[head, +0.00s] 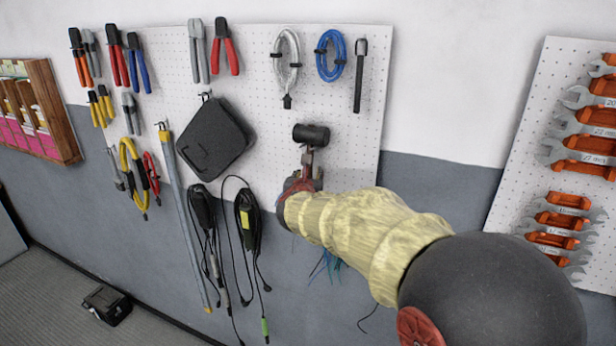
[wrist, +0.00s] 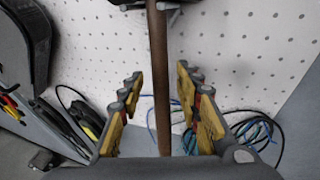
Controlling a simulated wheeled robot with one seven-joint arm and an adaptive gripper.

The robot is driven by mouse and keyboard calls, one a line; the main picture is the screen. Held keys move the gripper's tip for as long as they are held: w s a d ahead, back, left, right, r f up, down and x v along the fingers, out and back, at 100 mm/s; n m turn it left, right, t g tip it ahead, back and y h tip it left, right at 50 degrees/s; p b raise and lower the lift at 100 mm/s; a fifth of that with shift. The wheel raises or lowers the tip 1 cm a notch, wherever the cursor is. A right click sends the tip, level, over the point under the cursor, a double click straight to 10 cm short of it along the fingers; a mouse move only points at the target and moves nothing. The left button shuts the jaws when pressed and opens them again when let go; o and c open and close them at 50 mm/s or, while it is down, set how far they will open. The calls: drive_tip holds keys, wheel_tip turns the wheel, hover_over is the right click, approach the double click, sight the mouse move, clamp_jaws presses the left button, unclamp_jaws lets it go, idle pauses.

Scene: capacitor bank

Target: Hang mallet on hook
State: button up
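The mallet's dark head (head: 311,134) is up against the white pegboard, above my gripper (head: 305,178). In the wrist view the brown mallet handle (wrist: 161,80) runs straight down between the two yellow finger pads of my gripper (wrist: 159,78). Gaps show on both sides of the handle, so the fingers are open and apart from it. A grey two-pronged hook (wrist: 173,15) shows at the top, with a prong on each side of the handle just under the dark head. The head appears to rest on the prongs; the exact contact is hard to see.
A black case (head: 213,140) hangs left of the mallet, with cabled tools (head: 203,215) below it. A blue cable coil (head: 330,55) and a dark tool (head: 359,75) hang above. A second board with wrenches (head: 575,150) is at the right. Loose wires (wrist: 255,130) hang behind my fingers.

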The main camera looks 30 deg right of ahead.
drive_tip(key=shift+f, duration=0.1)
drive_tip(key=v, duration=1.2)
